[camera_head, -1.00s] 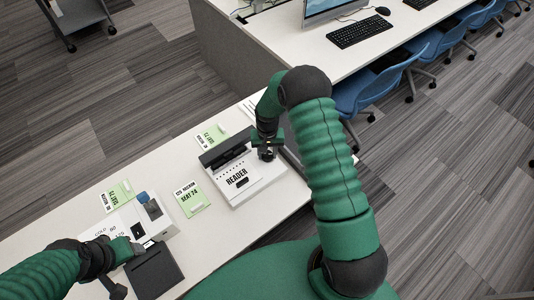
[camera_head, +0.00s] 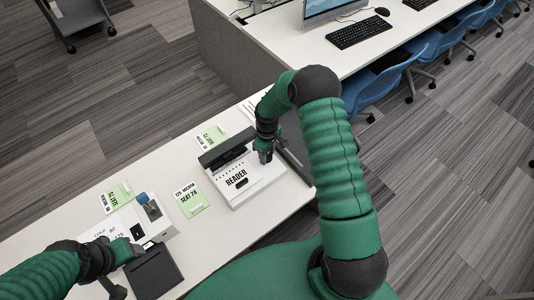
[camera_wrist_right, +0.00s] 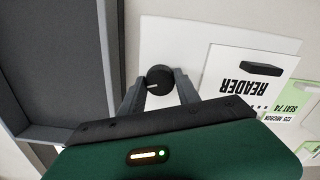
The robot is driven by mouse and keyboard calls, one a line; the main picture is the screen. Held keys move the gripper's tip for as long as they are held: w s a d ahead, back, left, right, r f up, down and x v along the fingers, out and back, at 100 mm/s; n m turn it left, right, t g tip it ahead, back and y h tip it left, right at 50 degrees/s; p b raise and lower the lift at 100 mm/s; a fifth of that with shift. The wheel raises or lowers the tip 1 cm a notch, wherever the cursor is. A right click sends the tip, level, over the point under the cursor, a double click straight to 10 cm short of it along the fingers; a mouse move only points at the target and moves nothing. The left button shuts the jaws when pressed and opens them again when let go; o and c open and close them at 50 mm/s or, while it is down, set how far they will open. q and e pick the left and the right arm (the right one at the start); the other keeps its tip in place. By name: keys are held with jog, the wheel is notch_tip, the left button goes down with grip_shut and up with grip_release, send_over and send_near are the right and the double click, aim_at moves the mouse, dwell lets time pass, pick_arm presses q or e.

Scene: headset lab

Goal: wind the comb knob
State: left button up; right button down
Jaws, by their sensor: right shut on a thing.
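The comb knob (camera_wrist_right: 158,77) is a round black knob with a white mark, on the white casing of the reader (camera_head: 246,183). In the right wrist view it sits between the fingers of my right gripper (camera_wrist_right: 160,88), which is shut on it. In the head view, my right gripper (camera_head: 265,155) is at the reader's right end and hides the knob. My left gripper (camera_head: 137,249) is at the front of a white box (camera_head: 158,226) with a blue part on top; its jaw opening is too small to tell.
Green-and-white cards lie on the white bench, one (camera_head: 190,199) left of the reader and others along the back edge. A dark flat block (camera_head: 154,272) is near my left gripper. A dark panel (camera_head: 294,146) stands close right of my right gripper.

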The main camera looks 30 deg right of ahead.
jog(key=shift+w+r+n, duration=0.15)
jog(key=shift+w+n, duration=0.15)
jog(key=shift+n, duration=0.7)
jog(key=c, duration=1.1)
grip_release()
jog(key=shift+o, duration=1.1)
jog(key=shift+s, duration=0.1)
notch_tip(320, 180, up, 16)
jog(key=shift+r+b, duration=0.25)
jog(key=shift+b, duration=0.15)
